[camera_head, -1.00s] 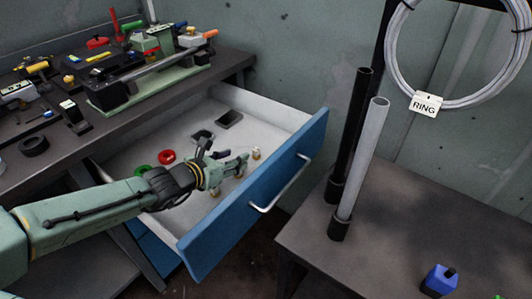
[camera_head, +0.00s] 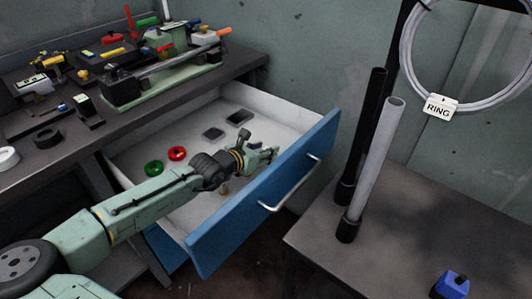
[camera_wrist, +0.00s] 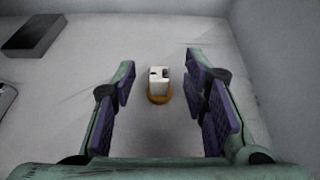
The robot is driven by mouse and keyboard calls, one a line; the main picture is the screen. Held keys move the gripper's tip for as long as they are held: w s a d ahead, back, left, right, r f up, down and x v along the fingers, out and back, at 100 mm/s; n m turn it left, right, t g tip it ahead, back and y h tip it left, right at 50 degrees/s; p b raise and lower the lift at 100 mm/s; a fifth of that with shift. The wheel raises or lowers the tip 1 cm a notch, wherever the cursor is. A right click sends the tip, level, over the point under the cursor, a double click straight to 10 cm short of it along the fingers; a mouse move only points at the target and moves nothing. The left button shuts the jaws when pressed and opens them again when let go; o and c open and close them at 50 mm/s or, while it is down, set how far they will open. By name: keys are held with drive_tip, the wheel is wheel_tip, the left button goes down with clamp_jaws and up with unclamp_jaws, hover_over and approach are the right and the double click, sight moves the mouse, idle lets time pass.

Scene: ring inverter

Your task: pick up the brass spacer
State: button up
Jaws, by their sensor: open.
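A small upright piece (camera_wrist: 159,84) with a brass-coloured round base and a pale top with dark marks stands on the drawer floor in the wrist view. It is between the fingers of my gripper (camera_wrist: 161,73), a little beyond the tips, with clear space on both sides. I cannot tell for sure that it is the brass spacer. In the head view my gripper (camera_head: 268,155) is open, low inside the drawer near its blue front, and hides that piece. Another small brass-coloured piece (camera_head: 223,189) lies in the drawer beside my arm.
The open drawer (camera_head: 187,201) has pale walls and a blue front with a handle (camera_head: 292,187). Inside are a red ring (camera_head: 177,153), a green ring (camera_head: 154,168) and dark flat blocks (camera_head: 239,117). A cluttered bench stands at left, a table with two upright tubes at right.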

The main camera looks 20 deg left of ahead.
drive_tip(key=shift+w+d+f, duration=0.1)
drive_tip(key=shift+w+f, duration=0.05)
drive_tip(key=shift+w, duration=0.15)
drive_tip(key=shift+c, duration=0.5)
clamp_jaws()
